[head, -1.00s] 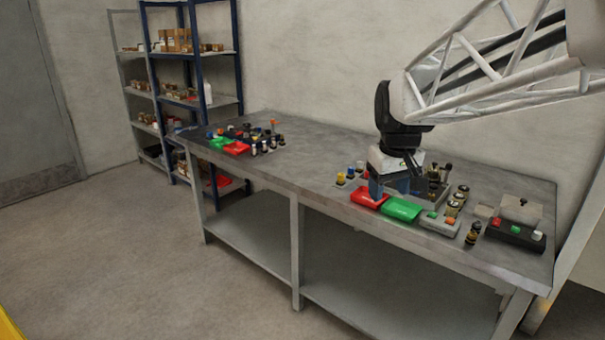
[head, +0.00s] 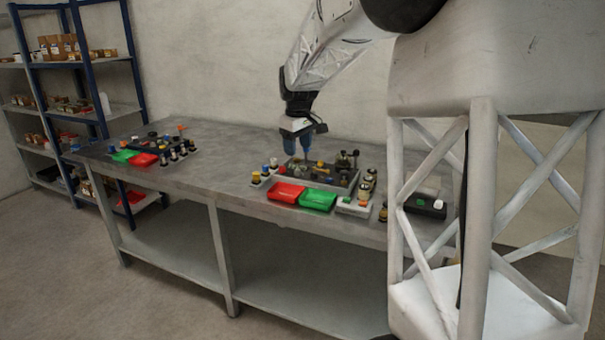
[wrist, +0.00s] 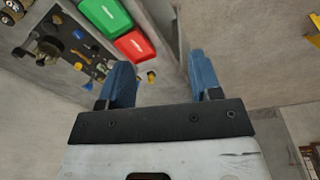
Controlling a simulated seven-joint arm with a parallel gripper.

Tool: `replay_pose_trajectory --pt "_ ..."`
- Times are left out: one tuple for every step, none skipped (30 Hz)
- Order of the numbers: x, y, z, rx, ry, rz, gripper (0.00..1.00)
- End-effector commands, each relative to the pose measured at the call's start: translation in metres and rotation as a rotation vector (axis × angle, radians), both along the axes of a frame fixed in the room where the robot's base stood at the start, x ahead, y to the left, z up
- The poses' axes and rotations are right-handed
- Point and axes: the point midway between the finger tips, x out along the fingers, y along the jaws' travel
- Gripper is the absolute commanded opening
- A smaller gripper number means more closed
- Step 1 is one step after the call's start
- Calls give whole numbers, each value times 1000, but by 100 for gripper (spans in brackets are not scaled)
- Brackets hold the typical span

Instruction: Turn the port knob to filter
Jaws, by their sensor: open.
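Two fitted panels stand on the grey workbench (head: 230,165): the near right panel (head: 345,178), beside a red and a green tray, and the far left panel (head: 150,143), with similar trays. Both carry several small knobs and fittings. I cannot tell which is the port knob or read any filter mark. My gripper (head: 299,150) is above the left part of the near panel, blue fingers pointing down, open and empty. In the wrist view, my gripper (wrist: 162,75) has its fingers wide apart, and the near panel (wrist: 65,45) lies to the upper left.
The red tray (head: 285,192) and green tray (head: 318,200) lie along the near panel's front. Small yellow, blue and red-topped pieces (head: 265,172) stand left of it. A dark box with buttons (head: 427,206) is at right. Bare bench lies between the panels.

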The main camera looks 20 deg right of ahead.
Motion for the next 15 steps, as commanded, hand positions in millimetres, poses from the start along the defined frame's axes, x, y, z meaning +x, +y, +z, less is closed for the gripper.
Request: replay_pose_trajectory --pt "12 -6 -4 -1 5 8 58" --pt "19 -10 -7 -1 7 16 58" --pt "27 -14 -9 -1 9 25 58" --pt "34 -18 -12 -2 11 32 58" --pt "40 -21 -14 -2 14 40 58" --pt "49 -25 -17 -2 17 49 58" --pt "55 -29 -19 -2 18 56 58" --pt "61 -32 -22 -2 21 64 58" --pt "69 -37 -25 -3 23 73 58" --pt "75 -40 -28 -3 26 80 58" --pt "81 -44 -31 -3 29 87 58" --pt "89 -48 -34 -3 31 97 58" --pt "95 -52 -38 -3 33 104 58" --pt "101 -56 -41 -3 36 110 58" --pt "109 -61 -45 -3 38 119 58"
